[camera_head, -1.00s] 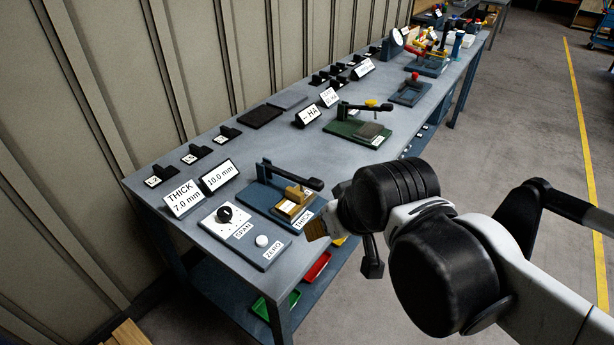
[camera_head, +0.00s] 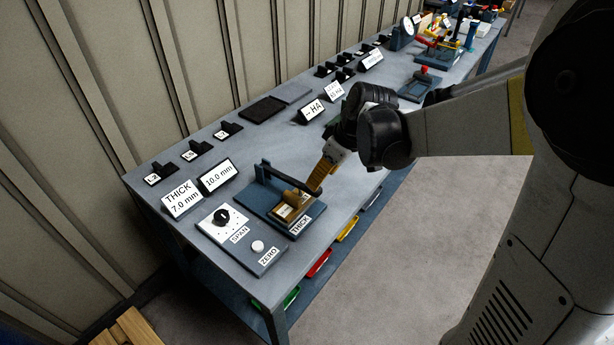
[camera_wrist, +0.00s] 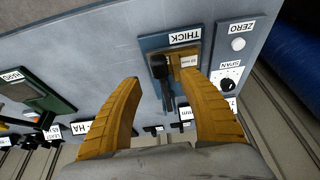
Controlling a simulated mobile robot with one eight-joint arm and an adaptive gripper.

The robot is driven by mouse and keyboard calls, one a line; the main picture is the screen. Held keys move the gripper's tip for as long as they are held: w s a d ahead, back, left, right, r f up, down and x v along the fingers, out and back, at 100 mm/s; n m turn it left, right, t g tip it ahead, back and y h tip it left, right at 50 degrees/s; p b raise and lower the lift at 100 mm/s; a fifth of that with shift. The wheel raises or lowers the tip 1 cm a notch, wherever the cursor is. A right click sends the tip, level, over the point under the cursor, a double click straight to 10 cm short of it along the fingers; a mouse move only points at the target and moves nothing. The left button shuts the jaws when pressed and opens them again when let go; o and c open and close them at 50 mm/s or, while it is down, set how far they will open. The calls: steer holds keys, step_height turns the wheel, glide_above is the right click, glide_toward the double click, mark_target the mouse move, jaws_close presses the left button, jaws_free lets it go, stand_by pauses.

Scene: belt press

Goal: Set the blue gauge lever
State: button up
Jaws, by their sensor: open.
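The blue gauge has a blue base plate (camera_head: 262,212) labelled THICK, lying near the table's front edge. Its black lever (camera_head: 289,178) runs from a post at the back to a thick handle at the right, above a brass-coloured block (camera_head: 290,207). My gripper (camera_head: 318,184) has yellow fingers and is at the handle end of the lever. In the wrist view the fingers are wide apart and empty (camera_wrist: 165,98). The lever (camera_wrist: 162,72) shows in the gap between them, and I cannot tell how far beyond the fingertips it is. The gripper partly hides the handle in the head view.
A panel with a SPAN knob (camera_head: 222,216) and a ZERO button (camera_head: 257,246) sits left of the gauge. Signs reading THICK 7.0 mm (camera_head: 182,199) and 10.0 mm (camera_head: 218,176) stand behind. A green gauge (camera_wrist: 32,92) shows in the wrist view. Coloured bins hang below the table.

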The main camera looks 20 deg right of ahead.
steer(key=b+x, duration=0.2)
steer(key=x, duration=0.4)
steer(key=shift+w+a+f, duration=0.1)
steer(key=shift+w+f, duration=0.05)
steer(key=shift+f, duration=0.2)
steer(key=shift+c, duration=0.5)
jaws_close()
